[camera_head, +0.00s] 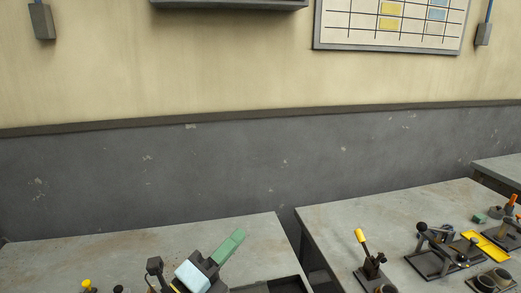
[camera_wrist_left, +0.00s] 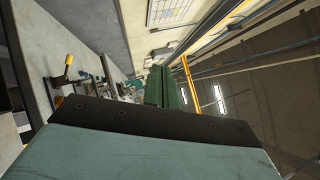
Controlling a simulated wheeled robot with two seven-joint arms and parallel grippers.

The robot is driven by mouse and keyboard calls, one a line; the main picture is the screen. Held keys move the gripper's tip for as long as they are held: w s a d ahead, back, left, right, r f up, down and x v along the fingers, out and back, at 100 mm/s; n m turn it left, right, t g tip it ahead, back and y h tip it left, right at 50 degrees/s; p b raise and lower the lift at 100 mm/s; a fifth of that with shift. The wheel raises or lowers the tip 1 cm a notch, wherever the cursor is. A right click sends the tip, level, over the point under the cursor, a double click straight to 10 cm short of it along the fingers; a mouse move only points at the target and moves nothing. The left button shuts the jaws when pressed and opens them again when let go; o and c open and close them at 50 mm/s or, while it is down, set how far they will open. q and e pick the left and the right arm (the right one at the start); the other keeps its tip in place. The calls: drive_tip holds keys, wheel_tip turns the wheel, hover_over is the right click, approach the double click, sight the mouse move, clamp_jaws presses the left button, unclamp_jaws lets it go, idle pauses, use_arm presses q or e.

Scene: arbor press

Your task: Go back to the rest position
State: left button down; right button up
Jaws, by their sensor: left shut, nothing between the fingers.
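My left gripper (camera_head: 238,237) shows at the bottom middle of the head view, its green fingers pointing up and to the right above the left grey table. In the left wrist view its green fingers (camera_wrist_left: 165,84) lie together, with nothing seen between them. The fingers look clear of the tables and of the things on them. My right gripper is in neither view.
The left table (camera_head: 130,255) and the right table (camera_head: 330,222) stand apart with a dark gap. The right one bears a yellow-handled lever device (camera_head: 371,262), a black-knobbed fixture (camera_head: 440,255) and a yellow tray (camera_head: 488,247). A grey wall (camera_head: 240,175) stands behind.

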use_arm(q)
drive_tip(key=s+a+f+n+g+y, duration=0.2)
drive_tip(key=s+a+f+n+y, duration=0.2)
drive_tip(key=a+f+n+y, duration=1.3)
drive_tip(key=s+f+n+g+h, duration=0.2)
drive_tip(key=s+f+n+g, duration=0.3)
drive_tip(key=s, duration=0.5)
drive_tip(key=s+f+n+g+h, duration=0.1)
drive_tip(key=s+f+n+g, duration=0.4)
drive_tip(key=s, duration=0.5)
wheel_tip(320, 180, down, 26)
drive_tip(key=s+n+g+b, duration=0.1)
drive_tip(key=g+b, duration=0.1)
drive_tip(key=b, duration=0.3)
use_arm(e)
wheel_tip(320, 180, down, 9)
drive_tip(key=b, duration=0.4)
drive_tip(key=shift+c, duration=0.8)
use_arm(q)
drive_tip(key=s+a+f+g, duration=0.1)
drive_tip(key=s+a+f, duration=0.1)
drive_tip(key=s+f, duration=1.5)
wheel_tip(320, 180, down, 3)
drive_tip(key=shift+a+f+g, duration=0.1)
drive_tip(key=shift+a+g, duration=0.2)
drive_tip(key=shift+a, duration=0.1)
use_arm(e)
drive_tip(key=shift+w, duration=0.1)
